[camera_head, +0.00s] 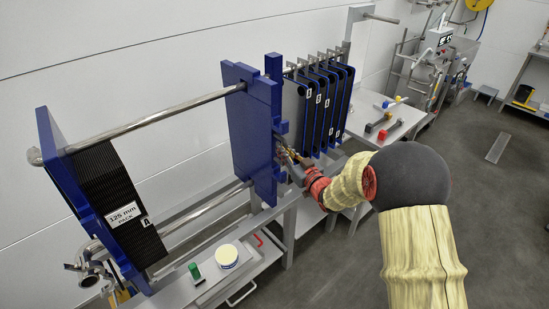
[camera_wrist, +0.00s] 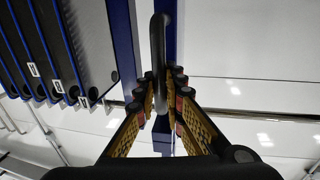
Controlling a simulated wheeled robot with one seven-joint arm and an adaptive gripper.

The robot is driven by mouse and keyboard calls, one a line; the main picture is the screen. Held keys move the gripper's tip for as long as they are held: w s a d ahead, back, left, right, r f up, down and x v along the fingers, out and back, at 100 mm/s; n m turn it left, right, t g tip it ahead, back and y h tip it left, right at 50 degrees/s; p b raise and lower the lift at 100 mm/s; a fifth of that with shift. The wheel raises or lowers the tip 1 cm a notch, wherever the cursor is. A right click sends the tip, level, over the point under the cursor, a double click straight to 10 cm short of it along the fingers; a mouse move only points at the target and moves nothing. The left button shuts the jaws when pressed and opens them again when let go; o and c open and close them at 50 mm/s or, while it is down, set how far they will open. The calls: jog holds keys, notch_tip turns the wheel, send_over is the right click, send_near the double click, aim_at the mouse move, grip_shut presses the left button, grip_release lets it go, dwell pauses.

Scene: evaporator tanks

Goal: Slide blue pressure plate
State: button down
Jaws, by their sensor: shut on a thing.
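The blue pressure plate (camera_head: 247,125) hangs upright on the steel rails, between the black 125 mm pack at the left and the spaced plates at the right. My gripper (camera_head: 289,158) is at the plate's right side. In the wrist view, the yellow and black fingers (camera_wrist: 165,103) are closed around a dark curved handle (camera_wrist: 157,50). The handle stands in front of a blue upright strip (camera_wrist: 127,42), which appears to be part of the plate. The exact finger contact is partly hidden by the handle.
The 125 mm pack (camera_head: 108,200) stands against the blue end frame (camera_head: 62,165). Bare rail (camera_head: 165,118) lies between pack and plate. Several spaced plates (camera_head: 325,105) hang just right of my gripper. A lower bench (camera_head: 200,290) holds a green item and a round white-and-yellow tub.

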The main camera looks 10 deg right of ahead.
jog(key=shift+w+d+r, duration=0.1)
jog(key=shift+d+r, duration=0.05)
jog(key=shift+d, duration=0.1)
jog(key=c, duration=1.9)
grip_release()
jog(key=v, duration=1.2)
